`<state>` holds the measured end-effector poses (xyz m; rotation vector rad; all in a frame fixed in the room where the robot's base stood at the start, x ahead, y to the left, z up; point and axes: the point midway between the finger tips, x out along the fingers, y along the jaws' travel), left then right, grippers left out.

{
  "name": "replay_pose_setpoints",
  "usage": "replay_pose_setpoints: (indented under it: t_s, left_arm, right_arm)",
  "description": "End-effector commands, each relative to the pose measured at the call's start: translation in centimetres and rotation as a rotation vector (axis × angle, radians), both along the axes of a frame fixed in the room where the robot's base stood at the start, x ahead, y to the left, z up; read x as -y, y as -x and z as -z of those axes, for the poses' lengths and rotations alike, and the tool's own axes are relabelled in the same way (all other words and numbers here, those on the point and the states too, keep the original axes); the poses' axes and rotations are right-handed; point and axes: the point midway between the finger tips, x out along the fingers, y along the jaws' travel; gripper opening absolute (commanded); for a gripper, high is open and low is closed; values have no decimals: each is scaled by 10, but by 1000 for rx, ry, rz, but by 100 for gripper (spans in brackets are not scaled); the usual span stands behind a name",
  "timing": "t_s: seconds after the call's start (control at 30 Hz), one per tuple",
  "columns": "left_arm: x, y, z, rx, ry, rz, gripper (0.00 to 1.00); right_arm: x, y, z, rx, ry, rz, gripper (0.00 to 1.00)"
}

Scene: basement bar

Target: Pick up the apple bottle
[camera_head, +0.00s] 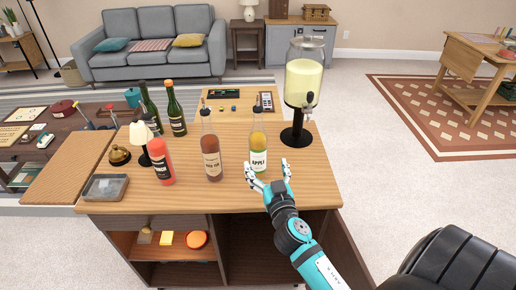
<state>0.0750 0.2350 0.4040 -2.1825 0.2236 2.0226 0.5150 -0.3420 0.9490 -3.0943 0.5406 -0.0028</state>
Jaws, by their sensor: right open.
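The apple bottle (258,160) stands upright on the wooden bar counter (308,189). It has a yellow body, a white label reading APPLE and a dark spout. My right gripper (267,172) is open, with its fingers at the front of the bottle near the label's height. One finger lies to the left and one to the right of the bottle's lower part. I cannot tell whether they touch it. My left gripper is not in view.
A brown bottle (211,158) stands just left of the apple bottle, with a red bottle (160,163) further left. Two dark green bottles (175,112) stand behind. A drink dispenser (303,80) stands behind right. The counter's front right is mostly clear.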

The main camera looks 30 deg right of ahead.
Motion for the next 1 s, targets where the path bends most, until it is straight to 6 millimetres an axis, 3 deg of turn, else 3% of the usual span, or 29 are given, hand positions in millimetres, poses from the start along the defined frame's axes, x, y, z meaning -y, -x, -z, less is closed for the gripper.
replay_pose_setpoints:
  t_s: [0.2, 0.47, 0.7, 1.0]
  left_arm:
    - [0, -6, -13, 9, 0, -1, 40]
    - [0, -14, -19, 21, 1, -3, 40]
    - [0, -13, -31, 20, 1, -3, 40]
    - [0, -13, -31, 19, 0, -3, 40]
  right_arm:
    - [14, -38, -2, -1, 2, 1, 84]
    - [20, -55, -3, -2, 2, 0, 84]
    - [32, -89, -4, -1, 2, 1, 84]
    - [35, -97, -2, -2, -1, 1, 84]
